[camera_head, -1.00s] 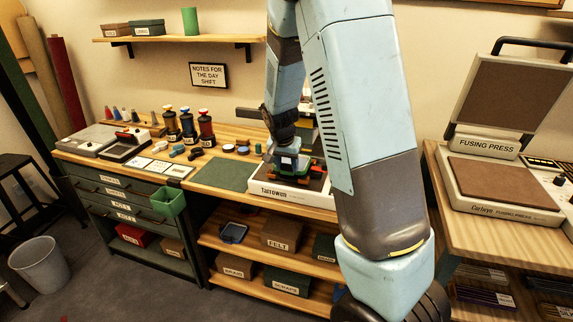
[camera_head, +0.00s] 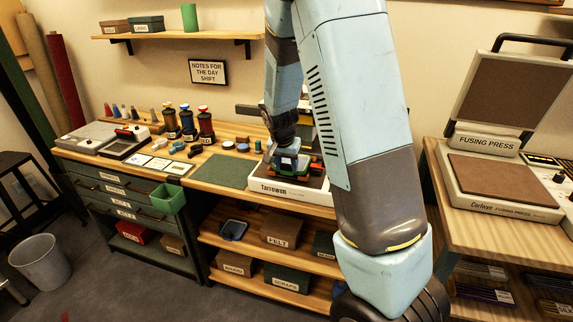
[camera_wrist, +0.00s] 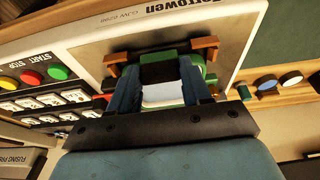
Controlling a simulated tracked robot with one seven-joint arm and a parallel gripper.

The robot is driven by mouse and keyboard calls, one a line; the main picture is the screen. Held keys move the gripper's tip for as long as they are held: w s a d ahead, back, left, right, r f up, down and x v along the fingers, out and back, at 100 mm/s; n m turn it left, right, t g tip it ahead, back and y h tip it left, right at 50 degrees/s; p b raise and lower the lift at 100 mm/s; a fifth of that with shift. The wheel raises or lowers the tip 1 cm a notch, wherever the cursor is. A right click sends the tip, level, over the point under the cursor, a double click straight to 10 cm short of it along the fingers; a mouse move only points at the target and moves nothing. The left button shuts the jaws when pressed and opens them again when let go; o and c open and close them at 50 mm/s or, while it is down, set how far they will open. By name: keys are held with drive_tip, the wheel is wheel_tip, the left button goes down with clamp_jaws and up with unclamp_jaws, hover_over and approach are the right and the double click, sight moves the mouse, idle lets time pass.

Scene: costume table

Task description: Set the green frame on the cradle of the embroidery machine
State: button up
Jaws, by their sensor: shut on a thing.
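The embroidery machine (camera_head: 290,192) is a white unit marked Tarrowen with a dark top, on the wooden bench. My gripper (camera_wrist: 163,82) is over its bed, its two blue fingers closed on the green frame (camera_head: 291,164). In the wrist view the green frame (camera_wrist: 174,48) shows as a rim beyond and beside the fingers, around a pale centre. The cradle (camera_wrist: 204,46) shows as orange-brown brackets at both sides of the frame. The frame is at the brackets; I cannot tell whether it rests fully on them. The fingers and arm hide part of it.
The machine's button panel (camera_wrist: 35,80) is beside the bed. A green mat (camera_head: 226,172) lies left of the machine on clear bench. Thread spools (camera_head: 188,124) stand farther left. The fusing press (camera_head: 500,175) stands on another table at the right.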

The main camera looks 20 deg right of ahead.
drive_tip(key=shift+f, duration=0.45)
idle(0.5)
drive_tip(key=o, duration=1.1)
drive_tip(key=shift+c, duration=0.2)
drive_tip(key=shift+r, duration=0.1)
drive_tip(key=shift+r, duration=2.15)
drive_tip(key=s+a+r, duration=0.3)
drive_tip(key=s, duration=0.2)
drive_tip(key=shift+a, duration=0.3)
